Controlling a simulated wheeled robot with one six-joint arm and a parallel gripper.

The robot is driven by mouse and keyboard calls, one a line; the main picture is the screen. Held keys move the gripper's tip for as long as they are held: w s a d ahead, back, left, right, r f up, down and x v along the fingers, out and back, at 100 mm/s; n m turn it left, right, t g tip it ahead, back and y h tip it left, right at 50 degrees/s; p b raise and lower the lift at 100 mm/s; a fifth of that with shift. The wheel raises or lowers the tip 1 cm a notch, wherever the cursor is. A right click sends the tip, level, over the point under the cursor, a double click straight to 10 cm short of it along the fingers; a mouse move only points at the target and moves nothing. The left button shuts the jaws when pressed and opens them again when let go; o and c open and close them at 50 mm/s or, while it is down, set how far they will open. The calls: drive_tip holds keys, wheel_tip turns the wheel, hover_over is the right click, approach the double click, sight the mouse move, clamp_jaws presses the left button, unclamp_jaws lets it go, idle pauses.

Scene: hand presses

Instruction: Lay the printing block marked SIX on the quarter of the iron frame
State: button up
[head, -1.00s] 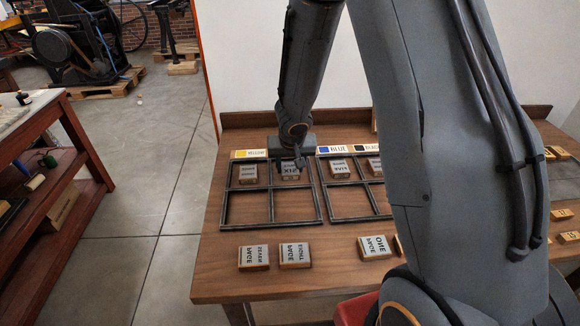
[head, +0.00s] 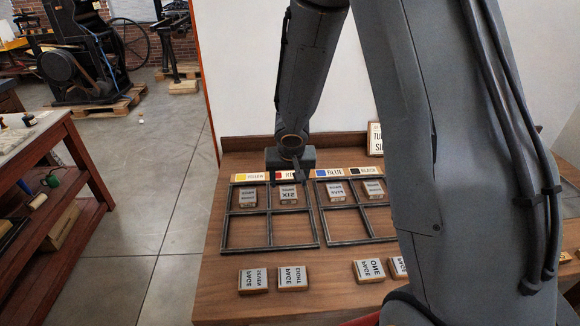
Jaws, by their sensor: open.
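The block marked SIX (head: 288,196) lies flat in the upper right quarter of the left iron frame (head: 269,226), below the partly covered red label (head: 284,175). Its lettering looks mirrored. My gripper (head: 301,181) is open and empty, just above and behind this block and apart from it. Another block (head: 248,198) lies in the upper left quarter, under the yellow label (head: 250,177). The two lower quarters of this frame are empty.
The right iron frame (head: 354,208) holds a block (head: 335,191) under blue and another (head: 373,190) under black; its lower quarters are empty. Several blocks, such as one marked ONE (head: 369,270), lie along the table's front. A sign (head: 376,139) stands behind.

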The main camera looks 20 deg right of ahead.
drive_tip(key=s+r+n+g+p, duration=0.1)
drive_tip(key=s+r, duration=0.5)
drive_tip(key=s, duration=0.4)
drive_tip(key=s+r+n+g+p, duration=0.1)
drive_tip(key=s+r, duration=0.6)
drive_tip(key=s, duration=0.4)
drive_tip(key=shift+s+d+g+y, duration=0.2)
drive_tip(key=shift+s+g+y, duration=0.1)
drive_tip(key=shift+y, duration=0.1)
